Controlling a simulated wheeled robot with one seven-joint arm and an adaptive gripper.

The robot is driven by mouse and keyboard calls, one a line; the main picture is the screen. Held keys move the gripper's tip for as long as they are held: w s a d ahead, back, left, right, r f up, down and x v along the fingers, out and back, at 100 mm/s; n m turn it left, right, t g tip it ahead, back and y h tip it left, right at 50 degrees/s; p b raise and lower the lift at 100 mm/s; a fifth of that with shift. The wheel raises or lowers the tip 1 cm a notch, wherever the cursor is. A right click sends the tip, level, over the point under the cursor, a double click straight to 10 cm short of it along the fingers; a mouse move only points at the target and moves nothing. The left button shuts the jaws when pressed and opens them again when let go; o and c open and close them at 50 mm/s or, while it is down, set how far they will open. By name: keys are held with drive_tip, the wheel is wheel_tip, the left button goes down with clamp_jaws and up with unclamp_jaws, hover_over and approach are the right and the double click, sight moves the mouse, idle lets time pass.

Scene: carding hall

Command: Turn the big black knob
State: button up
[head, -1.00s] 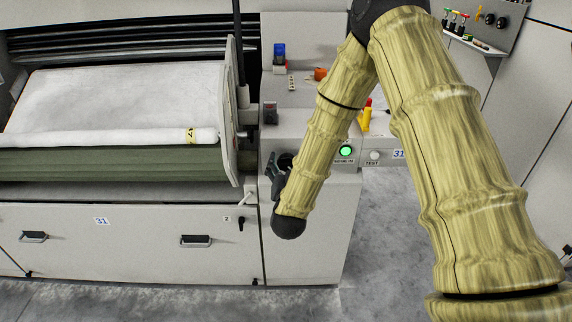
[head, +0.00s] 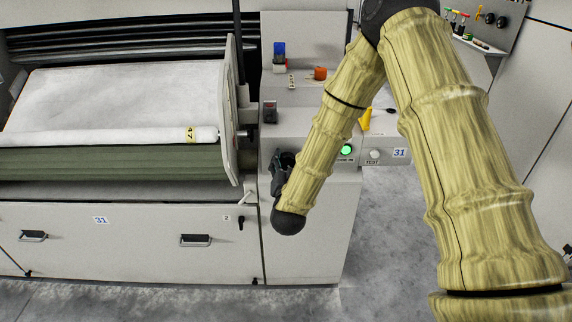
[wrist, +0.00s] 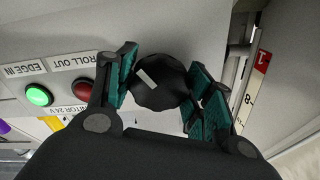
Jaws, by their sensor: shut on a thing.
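The big black knob (wrist: 160,85) shows in the wrist view, faceted and round, with a short white mark slanting near its upper left edge. It sits on a light grey panel (wrist: 185,25). My gripper (wrist: 163,88) has its teal-padded fingers on either side of the knob, shut on it. In the head view my gripper (head: 283,166) is at the front left of the grey control cabinet (head: 310,240), and the knob is mostly hidden there by the gripper and my arm.
A lit green button (wrist: 39,95) and a dark red button (wrist: 83,90) are left of the knob in the wrist view. A scale strip with a red top (wrist: 255,85) stands to the right. In the head view, a white fibre roll (head: 120,100) lies left of the cabinet.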

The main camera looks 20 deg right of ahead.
drive_tip(key=shift+m, duration=0.8)
drive_tip(key=o, duration=1)
drive_tip(key=shift+o, duration=0.2)
drive_tip(key=shift+s, duration=0.1)
drive_tip(key=v, duration=1.2)
